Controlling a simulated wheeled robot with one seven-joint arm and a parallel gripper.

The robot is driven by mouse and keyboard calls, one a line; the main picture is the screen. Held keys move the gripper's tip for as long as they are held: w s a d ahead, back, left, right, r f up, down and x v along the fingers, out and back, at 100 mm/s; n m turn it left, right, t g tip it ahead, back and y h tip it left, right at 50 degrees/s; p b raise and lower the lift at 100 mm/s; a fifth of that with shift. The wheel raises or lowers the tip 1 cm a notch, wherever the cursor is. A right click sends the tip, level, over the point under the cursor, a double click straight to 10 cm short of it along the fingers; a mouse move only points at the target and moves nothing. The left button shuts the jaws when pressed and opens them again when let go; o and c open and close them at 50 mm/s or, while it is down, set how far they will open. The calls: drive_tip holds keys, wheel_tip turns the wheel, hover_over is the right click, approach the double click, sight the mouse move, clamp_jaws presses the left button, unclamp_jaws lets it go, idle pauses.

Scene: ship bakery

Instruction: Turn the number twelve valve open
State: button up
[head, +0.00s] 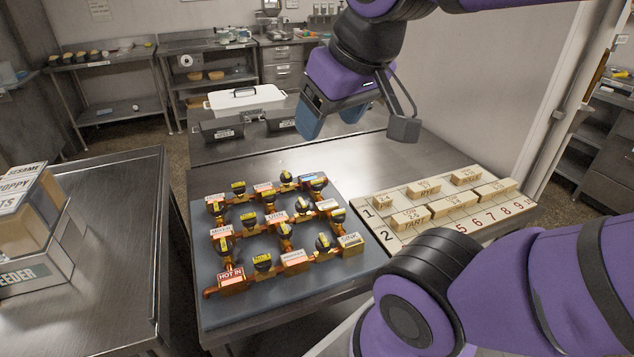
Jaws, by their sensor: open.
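A grey board (210,290) on the steel table carries copper pipes with several black-knobbed valves, such as a front one (263,261) and a right one (323,242). The knobs bear yellow tags whose writing is too small to read, so I cannot tell which valve is number twelve. Labelled blocks sit among the pipes, including a "HOT IN" block (231,278) at the front left and a "SINK" block (351,243) at the right. My gripper (332,119) is open and empty, above and behind the board, apart from every valve.
A numbered board (500,211) with several wooden blocks lies to the right of the valves. A white-lidded container (247,98) and grey cases (221,128) stand at the back. A steel counter (115,270) is on the left, with a labelled box (40,265) at its left.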

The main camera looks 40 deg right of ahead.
drive_tip(key=w+d+f+m, duration=0.3)
drive_tip(key=w+m, duration=0.2)
drive_tip(key=w, duration=0.5)
drive_tip(key=m+g, duration=0.3)
drive_tip(key=m, duration=1.2)
hover_over(318, 181)
drive_tip(key=s, duration=0.2)
wheel_tip(318, 181, down, 24)
drive_tip(key=f, duration=0.3)
drive_tip(key=w+f, duration=0.1)
drive_tip(key=f, duration=0.2)
drive_tip(key=w+f, duration=0.1)
drive_tip(key=f, duration=0.2)
drive_tip(key=shift+w+f, duration=0.15)
drive_tip(key=shift+f, duration=0.1)
drive_tip(key=c, duration=0.9)
